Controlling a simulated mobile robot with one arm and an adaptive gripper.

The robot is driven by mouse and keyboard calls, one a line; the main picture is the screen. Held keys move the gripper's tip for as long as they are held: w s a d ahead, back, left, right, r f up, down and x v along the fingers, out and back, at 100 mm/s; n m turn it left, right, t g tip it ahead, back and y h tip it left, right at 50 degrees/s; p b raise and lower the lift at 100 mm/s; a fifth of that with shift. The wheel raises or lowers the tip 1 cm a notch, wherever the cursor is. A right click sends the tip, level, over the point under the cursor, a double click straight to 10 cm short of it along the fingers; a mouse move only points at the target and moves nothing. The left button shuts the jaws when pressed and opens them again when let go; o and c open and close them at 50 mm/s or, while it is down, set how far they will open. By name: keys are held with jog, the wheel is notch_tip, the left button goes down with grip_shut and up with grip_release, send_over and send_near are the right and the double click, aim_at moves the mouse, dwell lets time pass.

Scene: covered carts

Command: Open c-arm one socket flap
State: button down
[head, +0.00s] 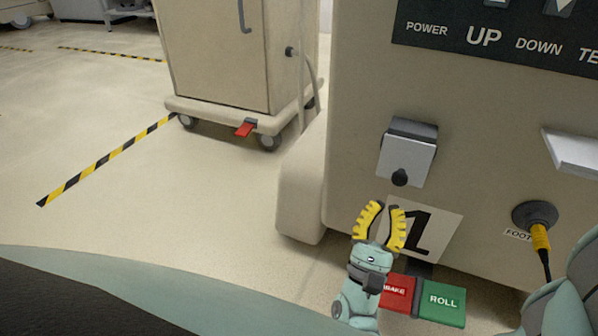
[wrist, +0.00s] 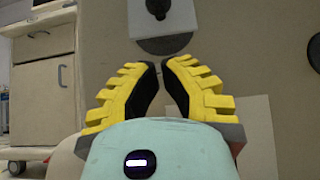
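The socket flap (head: 406,160) is a silver plate under a dark hooded housing on the beige machine front, with a black knob (head: 399,178) at its lower edge. It hangs down, and any socket behind it is hidden. A label with a black "1" (head: 424,232) is below it. My gripper (head: 383,207) has yellow-backed fingers, partly open and empty, below the flap.
Red brake (head: 397,293) and green roll (head: 444,302) pedals are below my gripper. A foot connector (head: 537,220) with a yellow plug and a pale ledge (head: 572,152) stick out to the right. A beige cart (head: 228,60) stands behind left; the left floor is clear.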

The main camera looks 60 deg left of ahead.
aim_at(395, 180)
jog(key=shift+p+x, duration=0.95)
jog(key=shift+x, duration=1.75)
jog(key=shift+r, duration=0.1)
